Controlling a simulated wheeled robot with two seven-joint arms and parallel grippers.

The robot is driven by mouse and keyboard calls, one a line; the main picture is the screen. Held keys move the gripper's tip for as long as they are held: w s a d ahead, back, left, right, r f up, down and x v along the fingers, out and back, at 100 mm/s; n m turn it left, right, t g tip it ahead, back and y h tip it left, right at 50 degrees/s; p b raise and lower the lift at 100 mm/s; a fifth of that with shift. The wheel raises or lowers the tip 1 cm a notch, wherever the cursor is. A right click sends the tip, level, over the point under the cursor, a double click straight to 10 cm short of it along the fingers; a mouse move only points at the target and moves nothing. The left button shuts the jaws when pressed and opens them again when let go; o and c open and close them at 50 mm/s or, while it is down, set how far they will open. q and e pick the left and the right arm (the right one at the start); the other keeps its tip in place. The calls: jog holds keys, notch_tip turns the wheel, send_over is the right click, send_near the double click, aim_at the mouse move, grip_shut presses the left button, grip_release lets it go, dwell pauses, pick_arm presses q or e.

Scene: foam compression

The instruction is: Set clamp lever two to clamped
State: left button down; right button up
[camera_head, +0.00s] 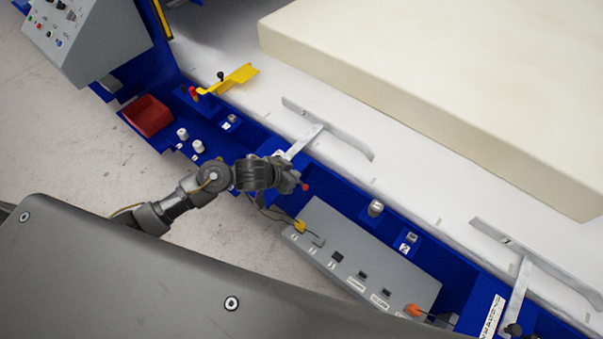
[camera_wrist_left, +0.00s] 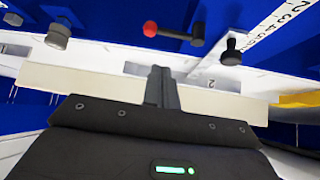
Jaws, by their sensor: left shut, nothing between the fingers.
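Clamp two is a pale metal T-shaped bar (camera_head: 335,134) marked "2", lying along the white bed in the head view. Its stem runs down to the blue rail, beside my left gripper (camera_head: 292,180). A red knob (camera_head: 305,187) shows just at the gripper's end. In the left wrist view, a short dark lever with a red ball (camera_wrist_left: 150,29) lies sideways on the blue rail, ahead of my gripper's fingers (camera_wrist_left: 162,88). The fingers are together and empty, apart from the lever in that view. The lever's base is partly hidden by the gripper in the head view.
A large cream foam block (camera_head: 440,90) lies on the white bed. A grey switch box (camera_head: 360,262) sits right of my gripper. A second clamp bar (camera_head: 540,262) is at right. A yellow bracket (camera_head: 232,80) and red bin (camera_head: 147,115) are at left.

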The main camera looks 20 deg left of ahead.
pick_arm(q)
jog(key=shift+w+d+r, duration=0.1)
jog(key=shift+w+r, duration=0.1)
jog(key=shift+r, duration=0.7)
pick_arm(e)
jog(key=shift+a+r, duration=0.15)
jog(key=shift+a, duration=0.05)
jog(key=shift+a, duration=0.15)
pick_arm(q)
jog(key=x, duration=1)
jog(key=s+a+p, duration=0.2)
jog(key=s, duration=0.1)
jog(key=shift+s+f, duration=0.1)
jog(key=shift+f, duration=0.2)
pick_arm(e)
jog(key=shift+d+r, duration=0.2)
jog(key=shift+r, duration=0.4)
jog(key=shift+d+r, duration=0.15)
jog(key=shift+r, duration=0.45)
